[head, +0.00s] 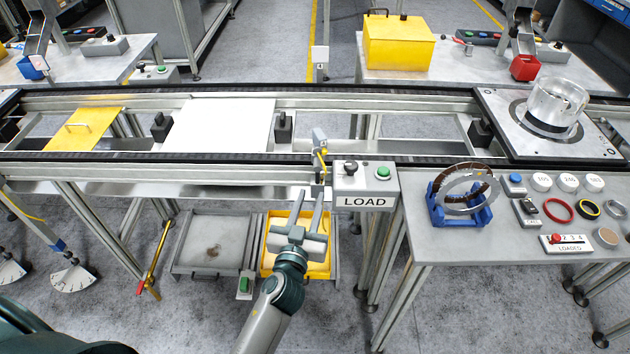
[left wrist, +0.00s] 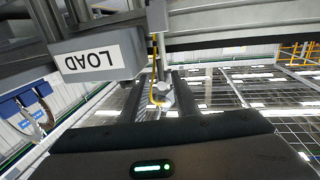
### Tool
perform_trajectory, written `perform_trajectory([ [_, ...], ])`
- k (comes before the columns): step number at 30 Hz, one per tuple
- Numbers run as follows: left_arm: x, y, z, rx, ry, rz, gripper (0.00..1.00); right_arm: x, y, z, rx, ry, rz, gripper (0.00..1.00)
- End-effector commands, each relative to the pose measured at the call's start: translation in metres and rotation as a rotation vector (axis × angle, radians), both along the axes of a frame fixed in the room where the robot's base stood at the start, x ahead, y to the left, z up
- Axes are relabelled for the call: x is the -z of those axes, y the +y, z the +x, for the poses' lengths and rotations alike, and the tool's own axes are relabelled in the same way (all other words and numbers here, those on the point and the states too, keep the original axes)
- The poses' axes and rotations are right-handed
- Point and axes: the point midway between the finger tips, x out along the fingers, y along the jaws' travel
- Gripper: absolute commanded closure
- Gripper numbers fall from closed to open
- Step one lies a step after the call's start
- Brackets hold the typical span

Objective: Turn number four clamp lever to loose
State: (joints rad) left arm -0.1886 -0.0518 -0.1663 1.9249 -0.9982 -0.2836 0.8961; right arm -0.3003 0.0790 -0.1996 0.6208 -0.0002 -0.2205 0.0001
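Contact cannot be told. The LOAD box (left wrist: 92,60) is close by there. My right gripper is not in view.
The conveyor (head: 300,158) crosses ahead and carries a round clear part on a pallet (head: 495,130) at right. A side table (head: 430,245) blocks the right. Yellow and grey trays lie beneath the conveyor. Fan-shaped scales (head: 75,282) stand lower left.

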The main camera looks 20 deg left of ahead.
Motion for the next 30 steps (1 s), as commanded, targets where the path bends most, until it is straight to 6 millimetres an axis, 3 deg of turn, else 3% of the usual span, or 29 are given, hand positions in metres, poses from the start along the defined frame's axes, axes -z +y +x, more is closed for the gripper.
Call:
perform_trajectory([
  [3, -0.003, 0.002, 0.022, 0.000, -0.001, 0.001, 0.72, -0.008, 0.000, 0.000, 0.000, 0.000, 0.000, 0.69],
  [9, -0.001, 0.003, 0.046, 0.001, -0.001, 0.001, 0.72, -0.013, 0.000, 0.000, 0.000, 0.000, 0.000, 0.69],
  [23, 0.000, 0.004, 0.056, 0.001, 0.000, 0.001, 0.72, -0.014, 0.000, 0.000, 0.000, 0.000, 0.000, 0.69],
  [24, 0.000, 0.004, 0.056, 0.000, 0.000, 0.001, 0.74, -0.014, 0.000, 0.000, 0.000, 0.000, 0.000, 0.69],
  [27, 0.000, 0.004, 0.056, 0.001, 0.000, 0.000, 0.98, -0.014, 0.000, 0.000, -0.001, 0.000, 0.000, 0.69],
  [30, 0.000, 0.004, 0.055, 0.001, 0.000, 0.000, 1.00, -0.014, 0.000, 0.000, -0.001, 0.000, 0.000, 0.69],
])
